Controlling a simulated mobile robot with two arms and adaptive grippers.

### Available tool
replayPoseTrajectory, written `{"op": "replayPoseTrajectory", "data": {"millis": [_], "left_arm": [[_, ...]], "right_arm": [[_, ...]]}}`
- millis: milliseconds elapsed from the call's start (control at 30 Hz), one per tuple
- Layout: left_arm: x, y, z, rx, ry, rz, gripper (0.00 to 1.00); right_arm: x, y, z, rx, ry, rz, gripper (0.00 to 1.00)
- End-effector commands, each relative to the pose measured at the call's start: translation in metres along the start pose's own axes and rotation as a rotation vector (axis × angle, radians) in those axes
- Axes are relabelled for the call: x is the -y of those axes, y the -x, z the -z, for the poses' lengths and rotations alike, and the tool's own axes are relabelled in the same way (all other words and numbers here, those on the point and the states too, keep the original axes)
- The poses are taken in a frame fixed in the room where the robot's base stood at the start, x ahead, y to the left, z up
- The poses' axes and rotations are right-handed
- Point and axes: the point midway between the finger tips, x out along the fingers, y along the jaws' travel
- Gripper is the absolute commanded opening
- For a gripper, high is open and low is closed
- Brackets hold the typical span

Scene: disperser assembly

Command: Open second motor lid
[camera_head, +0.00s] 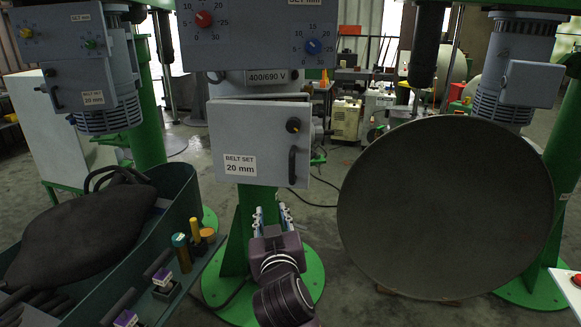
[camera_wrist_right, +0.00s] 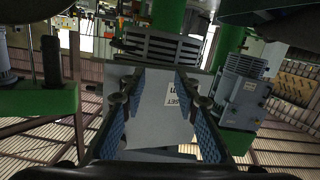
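The middle motor unit carries a grey lid (camera_head: 245,130) marked "BELT SET 20 mm", with a dark round knob (camera_head: 293,125) and a black vertical handle (camera_head: 292,167) near its right edge. I cannot tell for sure whether it is fully closed. My right gripper (camera_head: 271,214) is below the lid, fingers pointing up, apart from the handle. In the right wrist view its fingers (camera_wrist_right: 160,110) stand wide apart with nothing gripped; the pale lid and its label (camera_wrist_right: 180,98) show beyond them. My left gripper is not in view.
A large dark round disc (camera_head: 445,210) fills the right side. A green-grey tray (camera_head: 180,205) with a black bag (camera_head: 80,235) and small coloured parts stands at left. Other motors hang at upper left (camera_head: 85,75) and upper right (camera_head: 515,65). A green stand (camera_head: 320,275) rises behind my gripper.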

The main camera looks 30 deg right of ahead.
Motion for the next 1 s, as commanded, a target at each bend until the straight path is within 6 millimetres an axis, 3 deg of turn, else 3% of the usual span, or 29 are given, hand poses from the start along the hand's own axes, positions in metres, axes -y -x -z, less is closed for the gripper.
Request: {"op": "replayPoseTrajectory", "data": {"millis": [33,100,233,367,700,1000], "left_arm": [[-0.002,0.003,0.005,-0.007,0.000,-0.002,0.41],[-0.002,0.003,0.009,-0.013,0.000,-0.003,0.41],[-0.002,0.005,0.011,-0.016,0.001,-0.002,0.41],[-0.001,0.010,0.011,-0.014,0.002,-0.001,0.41],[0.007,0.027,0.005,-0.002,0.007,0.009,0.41],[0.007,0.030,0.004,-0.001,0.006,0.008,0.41]], "right_arm": [[-0.016,0.011,0.027,-0.039,-0.042,-0.029,0.29],[-0.033,0.024,0.050,-0.076,-0.087,-0.061,0.29],[-0.050,0.036,0.070,-0.109,-0.132,-0.092,0.29],[-0.055,0.027,0.077,-0.117,-0.137,-0.098,0.29],[-0.059,-0.025,0.082,-0.115,-0.135,-0.096,0.29],[-0.060,-0.038,0.081,-0.116,-0.138,-0.094,0.29]]}}
